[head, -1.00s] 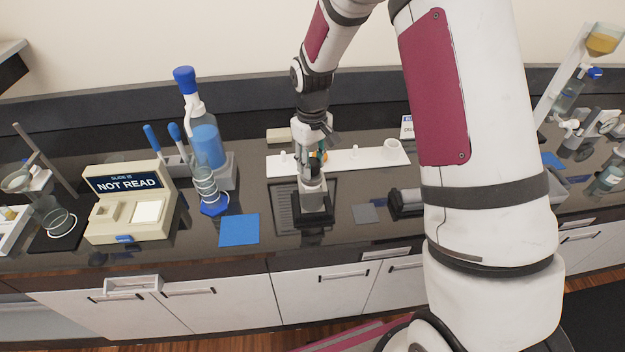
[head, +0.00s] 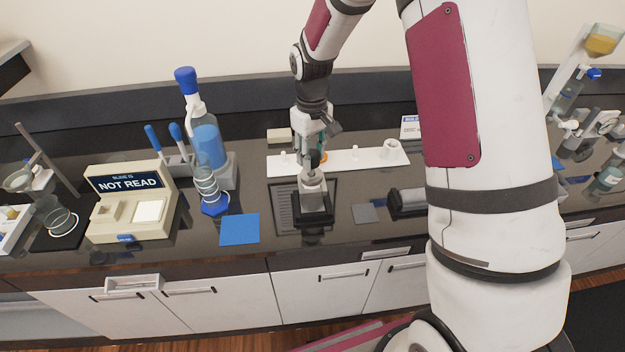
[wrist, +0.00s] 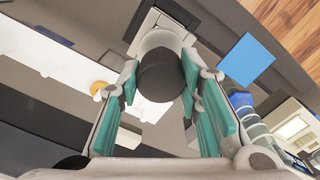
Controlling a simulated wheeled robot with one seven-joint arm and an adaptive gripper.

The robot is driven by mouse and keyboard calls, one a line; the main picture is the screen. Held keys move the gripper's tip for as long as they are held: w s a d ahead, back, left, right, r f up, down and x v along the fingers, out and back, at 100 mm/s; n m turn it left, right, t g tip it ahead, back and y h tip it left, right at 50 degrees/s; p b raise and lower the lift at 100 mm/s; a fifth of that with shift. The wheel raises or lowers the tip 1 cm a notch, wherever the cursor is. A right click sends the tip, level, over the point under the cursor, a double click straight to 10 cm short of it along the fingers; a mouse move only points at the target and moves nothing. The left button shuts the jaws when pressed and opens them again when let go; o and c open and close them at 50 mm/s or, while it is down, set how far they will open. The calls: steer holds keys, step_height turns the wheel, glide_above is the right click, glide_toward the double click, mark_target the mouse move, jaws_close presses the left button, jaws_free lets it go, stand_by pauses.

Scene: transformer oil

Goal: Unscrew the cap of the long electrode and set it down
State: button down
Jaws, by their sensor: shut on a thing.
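A dark rounded cap (wrist: 160,75) sits between the teal finger pads of my gripper (wrist: 160,85) in the wrist view. In the head view the cap (head: 313,158) shows dark at the tip of my gripper (head: 314,145). My gripper is shut on it, coming from behind and above. Directly beneath is a pale grey upright body (head: 313,187) in a dark square stand; its light rim (wrist: 160,40) shows behind the cap in the wrist view. I cannot tell whether cap and body touch. The long electrode is not clearly distinguishable from this pale body.
A white strip (head: 350,160) with a ring-shaped holder (head: 395,147) lies behind the stand. A blue square (head: 240,229) lies to the left and a small grey square (head: 365,213) to the right. A beige reader (head: 130,205) and a blue-filled glass column (head: 209,150) stand further left.

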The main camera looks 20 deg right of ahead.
steer(key=shift+r, duration=0.1)
steer(key=shift+r, duration=2)
steer(key=shift+f, duration=0.1)
glide_toward(365, 212)
steer(key=shift+a+f, duration=0.1)
steer(key=shift+f, duration=1.6)
steer(key=shift+f+b, duration=0.15)
steer(key=shift+b, duration=0.15)
steer(key=shift+f, duration=1.35)
steer(key=shift+f, duration=0.2)
